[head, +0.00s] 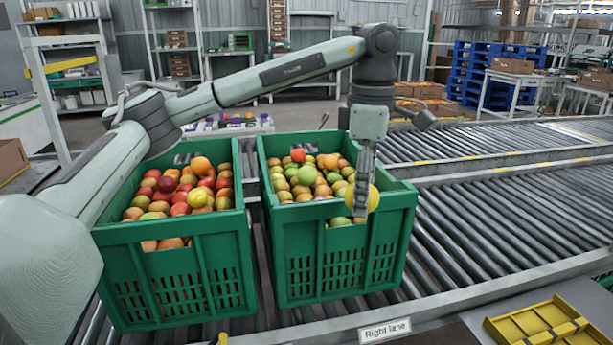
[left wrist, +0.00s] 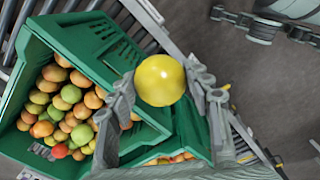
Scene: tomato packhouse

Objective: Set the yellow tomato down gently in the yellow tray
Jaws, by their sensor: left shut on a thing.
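My left gripper (head: 361,203) points down over the near right part of the right green crate. It is shut on the yellow tomato (head: 373,198), which shows partly behind the fingers. In the left wrist view, the round, glossy yellow tomato (left wrist: 160,80) sits between the two fingers, above the crate's rim area. The yellow tray (head: 535,322) is at the lower right of the head view, well apart from the tomato and cut off by the picture edge. Grey linkage (left wrist: 245,21) at the top right of the wrist view looks like my right gripper; its jaw state is unclear.
The left green crate (head: 180,235) and the right green crate (head: 340,210) stand on rollers, filled with mixed tomatoes. A "Right lane" sign (head: 384,330) is on the front rail (head: 480,299), between the crates and tray. The roller conveyor (head: 480,225) right of the crates is clear.

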